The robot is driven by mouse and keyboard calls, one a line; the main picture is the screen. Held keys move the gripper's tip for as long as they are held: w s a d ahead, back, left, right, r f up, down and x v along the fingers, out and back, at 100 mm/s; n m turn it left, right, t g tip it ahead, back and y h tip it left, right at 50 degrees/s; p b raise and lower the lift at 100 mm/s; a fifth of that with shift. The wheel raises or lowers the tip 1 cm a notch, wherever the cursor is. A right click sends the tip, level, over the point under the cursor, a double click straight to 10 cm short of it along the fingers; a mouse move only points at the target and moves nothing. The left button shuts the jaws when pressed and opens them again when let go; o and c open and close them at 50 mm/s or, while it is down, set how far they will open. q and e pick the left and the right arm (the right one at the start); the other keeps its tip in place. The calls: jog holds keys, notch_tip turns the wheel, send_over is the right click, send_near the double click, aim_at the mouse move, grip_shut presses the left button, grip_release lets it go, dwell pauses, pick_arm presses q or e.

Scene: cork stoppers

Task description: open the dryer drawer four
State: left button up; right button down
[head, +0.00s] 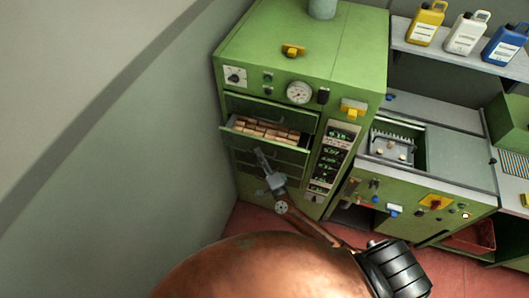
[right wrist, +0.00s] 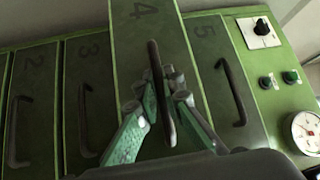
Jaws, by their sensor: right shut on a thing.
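The green dryer (head: 320,45) stands at centre in the head view, with stacked drawers in its front. Drawer four (right wrist: 143,30), marked 4, stands out from drawers 3 and 5 beside it. In the head view it is the pulled-out drawer (head: 259,141), with rows of corks (head: 268,129) showing inside. My right gripper (right wrist: 165,93) is shut on the dark bar handle (right wrist: 155,62) of drawer four. In the head view my right gripper (head: 264,163) is at the drawer's front, and its contact there is too small to tell. My left gripper is not in view.
Drawer 5 (right wrist: 209,50) and drawer 3 (right wrist: 78,60) are shut, with their own handles. A round gauge (head: 299,92) is on the dryer front. A green workbench (head: 420,193) stands to the right, below a shelf with jugs (head: 465,33). A grey wall is close on the left.

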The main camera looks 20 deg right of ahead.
jog(key=c, duration=2.3)
grip_release()
jog(key=shift+f, duration=0.15)
jog(key=shift+c, duration=0.2)
jog(key=shift+o, duration=1.3)
jog(key=shift+d, duration=0.1)
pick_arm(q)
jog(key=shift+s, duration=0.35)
pick_arm(e)
jog(key=s+d+f, duration=0.1)
jog(key=s, duration=1.1)
jog(key=shift+f, duration=0.2)
